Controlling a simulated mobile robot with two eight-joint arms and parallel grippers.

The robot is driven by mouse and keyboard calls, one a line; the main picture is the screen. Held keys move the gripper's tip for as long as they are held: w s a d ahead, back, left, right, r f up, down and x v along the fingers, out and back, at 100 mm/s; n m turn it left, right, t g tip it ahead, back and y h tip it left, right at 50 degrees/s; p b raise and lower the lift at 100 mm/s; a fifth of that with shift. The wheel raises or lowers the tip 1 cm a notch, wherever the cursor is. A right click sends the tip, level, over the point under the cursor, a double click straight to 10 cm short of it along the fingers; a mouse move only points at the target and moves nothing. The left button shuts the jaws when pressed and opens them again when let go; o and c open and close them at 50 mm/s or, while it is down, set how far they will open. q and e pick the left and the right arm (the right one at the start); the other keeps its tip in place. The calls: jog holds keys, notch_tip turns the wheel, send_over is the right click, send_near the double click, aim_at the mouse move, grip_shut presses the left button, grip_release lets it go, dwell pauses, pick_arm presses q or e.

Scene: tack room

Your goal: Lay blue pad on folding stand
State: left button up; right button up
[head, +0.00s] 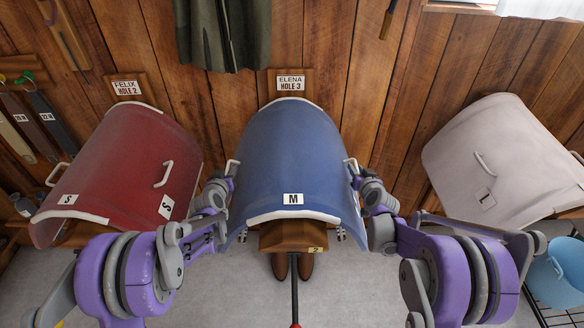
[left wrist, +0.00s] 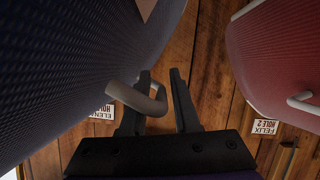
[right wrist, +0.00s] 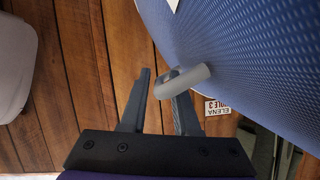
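The blue pad (head: 292,150), labelled M, lies draped over a wooden rack (head: 290,237) under the ELENA HOLE 3 sign, with a pale handle on each side. My left gripper (head: 228,182) is at its left side; in the left wrist view its fingers (left wrist: 160,100) are open, with the grey handle (left wrist: 128,97) reaching across one finger into the gap. My right gripper (head: 359,182) is at the right side; in the right wrist view its fingers (right wrist: 158,102) are open around the end of the other handle (right wrist: 190,80). I cannot make out a folding stand.
A red pad (head: 125,165) hangs to the left and a pale pad (head: 500,155) to the right. Boots (head: 292,266) and a dark pole (head: 294,295) are below the rack. A blue bucket (head: 558,275) stands at the lower right. Grey floor shows in front.

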pick_arm(q)
jog(key=shift+w, duration=0.15)
pick_arm(e)
jog(key=shift+w, duration=0.15)
pick_arm(q)
grip_shut()
pick_arm(e)
grip_shut()
dwell(1.1)
